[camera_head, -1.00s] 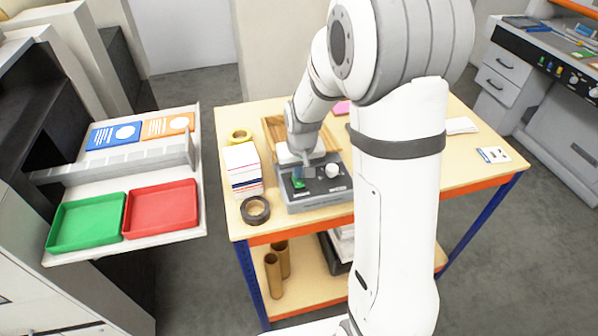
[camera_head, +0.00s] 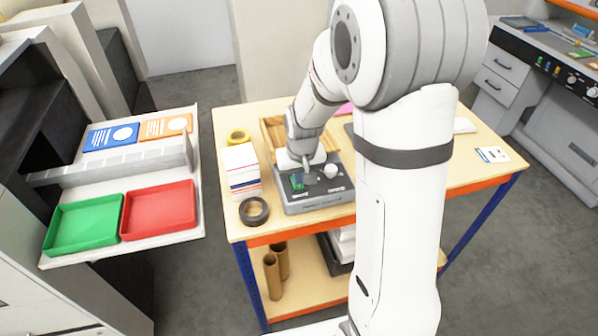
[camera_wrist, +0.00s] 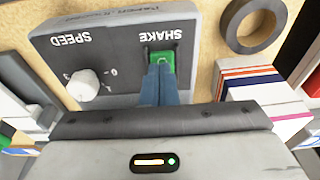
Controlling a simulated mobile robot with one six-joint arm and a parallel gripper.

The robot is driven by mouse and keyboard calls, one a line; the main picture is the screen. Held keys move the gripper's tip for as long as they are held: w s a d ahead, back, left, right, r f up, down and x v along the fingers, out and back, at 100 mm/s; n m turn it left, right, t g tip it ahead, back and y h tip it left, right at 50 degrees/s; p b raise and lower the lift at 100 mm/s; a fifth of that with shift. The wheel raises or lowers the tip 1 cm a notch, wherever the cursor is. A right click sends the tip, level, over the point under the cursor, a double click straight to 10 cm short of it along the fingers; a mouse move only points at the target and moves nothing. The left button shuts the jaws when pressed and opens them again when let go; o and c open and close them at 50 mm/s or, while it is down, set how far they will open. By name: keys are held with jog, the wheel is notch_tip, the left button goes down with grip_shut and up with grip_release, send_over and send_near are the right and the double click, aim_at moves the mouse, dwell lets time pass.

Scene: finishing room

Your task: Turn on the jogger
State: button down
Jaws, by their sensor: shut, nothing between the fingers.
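The jogger (camera_head: 318,205) is a grey box on the wooden table, with a dark control panel on its face. A green switch (camera_wrist: 162,62) labelled SHAKE and a white knob (camera_wrist: 83,84) labelled SPEED sit on this panel. They also show small in the head view, the switch (camera_head: 297,181) on the left and the knob (camera_head: 331,171) on the right. My gripper (camera_wrist: 160,72) is shut and empty. Its blue fingertips are right at the green switch and cover part of it. I cannot tell whether they press it or which way it is set.
A paper stack (camera_head: 242,168) and a dark tape roll (camera_head: 254,210) stand left of the jogger. A yellow tape roll (camera_head: 239,137) lies behind the stack. A green tray (camera_head: 85,226) and a red tray (camera_head: 158,211) sit on the left shelf. The table's right side is mostly clear.

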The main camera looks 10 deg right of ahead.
notch_tip(320, 180, up, 14)
jog(key=s, duration=0.2)
jog(key=shift+s+f, duration=0.15)
jog(key=shift+s, duration=0.2)
jog(key=b, duration=0.2)
jog(key=w+b, duration=0.1)
jog(key=b, duration=0.2)
jog(key=shift+w+a+r, duration=0.2)
jog(key=shift+a, duration=0.15)
jog(key=shift+f, duration=0.1)
jog(key=p, duration=0.2)
send_near(298, 189)
jog(key=w+f, duration=0.1)
jog(key=f, duration=0.1)
jog(key=w+f, duration=0.3)
jog(key=f, duration=0.1)
jog(key=shift+w+a, duration=0.2)
jog(key=shift+w, duration=0.05)
